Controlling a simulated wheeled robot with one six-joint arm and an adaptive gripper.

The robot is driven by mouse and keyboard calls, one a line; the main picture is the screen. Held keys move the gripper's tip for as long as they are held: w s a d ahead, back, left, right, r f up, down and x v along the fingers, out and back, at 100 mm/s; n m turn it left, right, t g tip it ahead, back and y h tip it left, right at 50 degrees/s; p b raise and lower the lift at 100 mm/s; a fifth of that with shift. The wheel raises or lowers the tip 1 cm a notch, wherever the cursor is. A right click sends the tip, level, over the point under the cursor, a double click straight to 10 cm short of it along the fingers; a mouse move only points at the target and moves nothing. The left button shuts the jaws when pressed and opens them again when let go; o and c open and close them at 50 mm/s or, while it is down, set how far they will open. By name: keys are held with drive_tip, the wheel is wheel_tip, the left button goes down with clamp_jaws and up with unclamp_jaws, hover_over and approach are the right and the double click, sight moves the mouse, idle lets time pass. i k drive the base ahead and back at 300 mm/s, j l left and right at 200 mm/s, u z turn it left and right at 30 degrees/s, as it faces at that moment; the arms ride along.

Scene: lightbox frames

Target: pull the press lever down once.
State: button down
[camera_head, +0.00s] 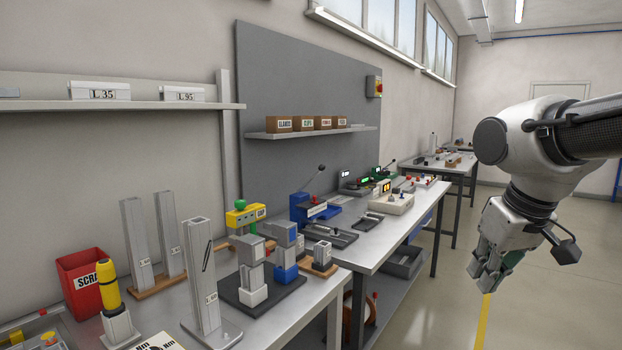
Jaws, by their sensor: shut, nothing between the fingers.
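A blue bench device (300,208) stands on the metal workbench in the middle of the picture. A thin lever (314,177) with a dark knob rises from it, tilted up to the right. This looks like the press and its lever, but the device is small in the picture. My gripper (484,284) hangs at the right, fingers pointing down, in front of the open floor. It is shut and empty. It is well apart from the lever and touches nothing.
A second, green device (380,175) stands farther along the bench. Grey fixtures (248,265), upright metal profiles (203,270) and a red scrap bin (84,280) crowd the near bench. A shelf with small brown boxes (303,123) hangs above. The floor (440,290) right of the benches is clear.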

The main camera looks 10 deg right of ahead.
sight(321, 167)
drive_tip(key=i+l+u, duration=0.1)
drive_tip(key=u, duration=0.25)
drive_tip(key=i+l+u, duration=0.1)
drive_tip(key=u, duration=0.25)
drive_tip(key=i+l+u, duration=0.1)
drive_tip(key=l+u, duration=0.2)
drive_tip(key=i+l+u, duration=0.15)
drive_tip(key=l, duration=0.35)
drive_tip(key=i+l+u, duration=0.1)
drive_tip(key=l, duration=0.4)
drive_tip(key=i+l+u, duration=0.15)
drive_tip(key=l, duration=0.35)
drive_tip(key=l+u, duration=0.1)
drive_tip(key=l, duration=0.45)
drive_tip(key=i+l, duration=0.1)
drive_tip(key=l, duration=0.95)
drive_tip(key=i, duration=0.05)
